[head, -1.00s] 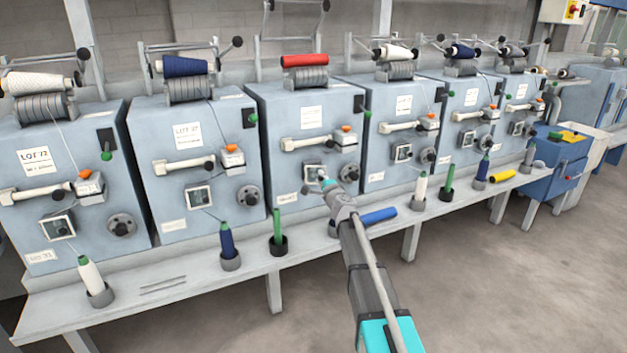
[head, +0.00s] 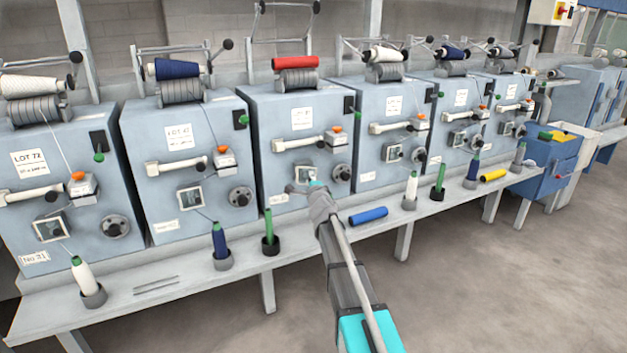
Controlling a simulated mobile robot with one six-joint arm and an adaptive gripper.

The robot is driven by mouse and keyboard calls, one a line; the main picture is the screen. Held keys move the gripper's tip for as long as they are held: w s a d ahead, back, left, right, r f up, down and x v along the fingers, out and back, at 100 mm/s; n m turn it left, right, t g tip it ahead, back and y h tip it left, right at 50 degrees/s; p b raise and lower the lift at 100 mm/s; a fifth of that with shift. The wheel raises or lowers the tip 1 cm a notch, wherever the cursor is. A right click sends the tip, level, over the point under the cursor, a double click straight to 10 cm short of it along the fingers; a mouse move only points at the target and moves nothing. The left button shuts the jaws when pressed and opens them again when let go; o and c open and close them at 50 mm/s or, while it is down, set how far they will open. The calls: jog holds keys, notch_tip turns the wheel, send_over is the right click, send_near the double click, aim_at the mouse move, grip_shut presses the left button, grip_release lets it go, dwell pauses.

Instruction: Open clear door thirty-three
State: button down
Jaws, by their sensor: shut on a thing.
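The third machine from the left (head: 262,118), with a red spool on top, carries a small clear door (head: 303,174) on its lower front, left of a round knob. The leftmost machine's label seems to read No. 31; the third machine's own label (head: 278,199) is too small to read. My gripper (head: 315,184) is at this clear door, shut on its edge or handle. The wrist and fingers hide the contact and part of the door. A grey piece juts left of the fingers; I cannot tell whether it is door or finger, or how far the door stands open.
A shelf (head: 200,288) runs below the machines. A blue spool (head: 368,216) lies on it right of my arm; a green spool in a dark cup (head: 269,238) stands left. Similar machines flank both sides. The floor (head: 480,290) in front is clear.

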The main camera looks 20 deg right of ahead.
jog(key=shift+a, duration=0.15)
jog(key=c, duration=0.6)
grip_release()
jog(key=shift+o, duration=0.6)
jog(key=shift+c, duration=0.3)
jog(key=shift+s, duration=0.1)
jog(key=shift+s+a+f+m, duration=0.2)
jog(key=shift+s+m, duration=0.45)
jog(key=shift+m, duration=0.25)
jog(key=shift+s+a+f+m, duration=0.1)
jog(key=shift+s+a+m, duration=0.1)
jog(key=shift+s+m, duration=0.6)
jog(key=m+h, duration=0.2)
jog(key=m, duration=1)
send_near(307, 177)
jog(key=s, duration=0.4)
jog(key=s+m, duration=0.2)
jog(key=m, duration=0.1)
jog(key=s+a+r+m+h, duration=0.1)
jog(key=shift+m+g+p, duration=0.3)
jog(key=shift+g+p, duration=0.1)
